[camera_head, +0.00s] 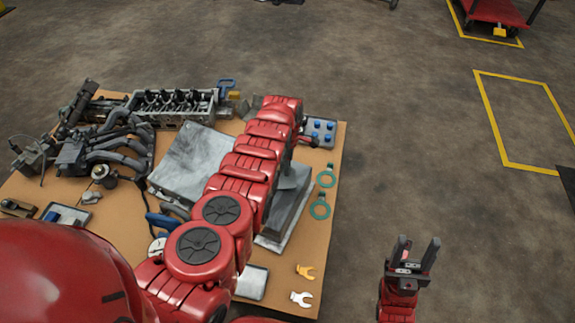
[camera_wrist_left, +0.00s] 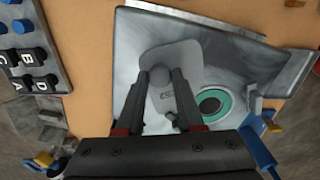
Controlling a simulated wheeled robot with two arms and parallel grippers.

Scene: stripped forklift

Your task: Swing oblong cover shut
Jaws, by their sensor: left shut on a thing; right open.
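The oblong cover (camera_wrist_left: 187,52) is a light grey rounded plate with a round knob (camera_wrist_left: 160,76), seen over a grey metal housing (camera_wrist_left: 245,60) in the left wrist view. My left gripper (camera_wrist_left: 157,82) has its two fingers on either side of the knob and is shut on it. A dark round opening with a green ring (camera_wrist_left: 222,96) shows in the housing, uncovered, right of the fingers. In the head view my red left arm hides the left gripper and the cover; part of the grey housing (camera_head: 288,205) shows. My right gripper (camera_head: 417,246) is open and empty, off the table's right side.
The table (camera_head: 325,240) holds a cylinder head (camera_head: 172,103), manifold pipes (camera_head: 115,155), a silver sheet (camera_head: 195,160), a tray with blue pieces (camera_head: 320,132), and loose green rings (camera_head: 319,207).

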